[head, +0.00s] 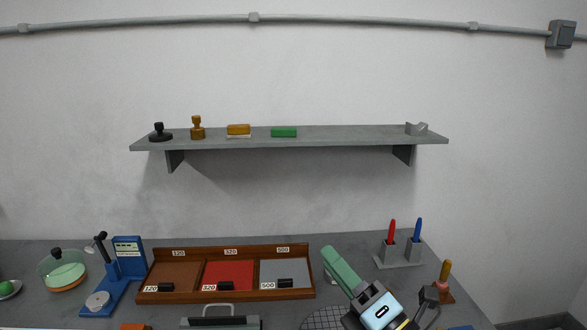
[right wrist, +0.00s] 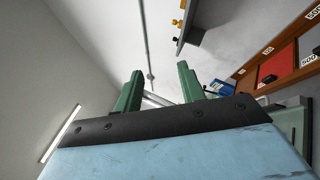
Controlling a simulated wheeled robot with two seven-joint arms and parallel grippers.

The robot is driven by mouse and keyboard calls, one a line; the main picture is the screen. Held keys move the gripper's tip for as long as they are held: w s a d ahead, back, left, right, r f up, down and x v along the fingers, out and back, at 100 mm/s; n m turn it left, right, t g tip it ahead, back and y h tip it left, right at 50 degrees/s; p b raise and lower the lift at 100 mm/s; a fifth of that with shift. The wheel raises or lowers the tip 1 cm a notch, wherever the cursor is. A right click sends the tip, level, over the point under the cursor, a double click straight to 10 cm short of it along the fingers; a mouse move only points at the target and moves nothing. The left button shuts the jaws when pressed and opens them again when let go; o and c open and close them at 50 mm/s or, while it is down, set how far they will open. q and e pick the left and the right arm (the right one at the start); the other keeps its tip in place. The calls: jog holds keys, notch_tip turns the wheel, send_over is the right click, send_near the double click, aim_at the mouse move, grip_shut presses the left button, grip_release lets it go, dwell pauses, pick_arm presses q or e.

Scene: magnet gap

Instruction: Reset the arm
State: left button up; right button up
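My right gripper (head: 333,256) rises from the bottom of the head view, right of the sorting tray, with its green fingers pointing up and left. In the right wrist view its two green fingers (right wrist: 158,86) stand apart with nothing held between them; wall and conduit show behind. My left gripper is in neither view. The task names no object.
A wooden tray (head: 150,289) with brown, red and grey compartments lies on the grey bench (head: 215,245). A shelf (head: 350,136) holds small items above. Red and blue handled tools (head: 400,262) stand right. A blue device (head: 128,252) and glass-domed dish (head: 64,276) stand left.

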jog(key=s+d+f+m+g+h, duration=0.2)
jog(key=d+f+m+h, duration=0.5)
jog(key=m, duration=0.3)
jog(key=s+d+f+m+g+h, duration=0.2)
jog(key=d+f+m+h, duration=0.35)
jog(key=f+m, duration=0.35)
jog(key=s+d+f+m+g, duration=0.1)
jog(key=s+f+m+g, duration=0.45)
jog(key=s, duration=0.45)
jog(key=s+d+f+m+g, duration=0.2)
jog(key=s+f+m+g, duration=0.35)
jog(key=s, duration=0.35)
notch_tip(320, 180, down, 28)
jog(key=s+n+b, duration=0.1)
jog(key=s, duration=0.2)
jog(key=s+d+f+g+b, duration=0.1)
jog(key=s+d+f, duration=0.1)
jog(key=s+f, duration=1.2)
jog(key=shift+s+d+f+g+h, duration=0.3)
jog(key=shift+s+g+h, duration=0.1)
jog(key=shift+s+h, duration=0.1)
